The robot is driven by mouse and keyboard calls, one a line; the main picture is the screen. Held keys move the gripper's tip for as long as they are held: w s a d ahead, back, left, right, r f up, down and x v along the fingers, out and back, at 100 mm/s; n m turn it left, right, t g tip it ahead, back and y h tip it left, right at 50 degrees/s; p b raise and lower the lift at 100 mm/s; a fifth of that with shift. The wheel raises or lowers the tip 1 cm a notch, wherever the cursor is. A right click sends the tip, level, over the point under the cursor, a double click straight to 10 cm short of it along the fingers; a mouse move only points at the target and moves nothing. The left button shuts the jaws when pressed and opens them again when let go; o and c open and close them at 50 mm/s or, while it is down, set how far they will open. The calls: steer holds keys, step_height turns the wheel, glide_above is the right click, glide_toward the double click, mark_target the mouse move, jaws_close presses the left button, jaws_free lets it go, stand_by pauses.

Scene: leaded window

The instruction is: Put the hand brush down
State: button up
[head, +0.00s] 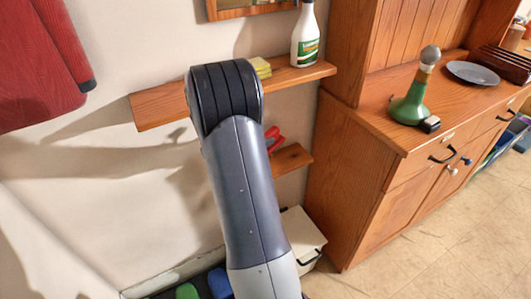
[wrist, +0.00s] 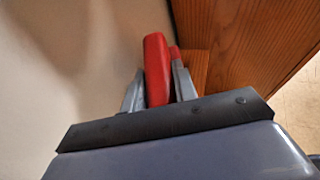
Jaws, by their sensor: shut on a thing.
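My gripper (wrist: 159,88) is shut on a red handle, which I take to be the hand brush (wrist: 156,62). The handle stands up between the two grey fingers in the wrist view. A smaller red part shows just right of it, partly behind the right finger. In the head view, a bit of red (head: 273,138) shows at the right edge of my arm, just above the small lower wooden shelf (head: 293,158). My arm hides the gripper and most of the brush there. I cannot tell whether the brush touches the shelf. Its bristles are not visible.
The upper shelf (head: 160,106) holds a spray bottle (head: 306,38) and yellow sponges (head: 261,67). A wooden cabinet (head: 345,185) stands close on the right, with a green bottle-like object (head: 410,103) and a grey plate (head: 473,72) on it. A whitish box (head: 298,235) is below.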

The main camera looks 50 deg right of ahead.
step_height(320, 180, down, 4)
steer(key=shift+w+r+b, duration=0.1)
steer(key=shift+r+b, duration=0.1)
steer(key=shift+b, duration=0.3)
steer(key=shift+w+d+f+b, duration=0.1)
steer(key=shift+f+b, duration=0.05)
steer(key=shift+f, duration=0.7)
steer(key=shift+w+f+b, duration=0.1)
steer(key=shift+f+b, duration=0.05)
steer(key=shift+f, duration=0.7)
steer(key=shift+f, duration=0.1)
steer(key=shift+f+b, duration=0.15)
steer(key=shift+b, duration=0.15)
steer(key=o, duration=1)
steer(key=shift+o, duration=0.2)
steer(key=shift+r, duration=0.2)
steer(key=shift+r+p, duration=0.25)
steer(key=shift+p, duration=0.2)
steer(key=v, duration=1.2)
steer(key=shift+f+p, duration=0.15)
steer(key=shift+p, duration=0.3)
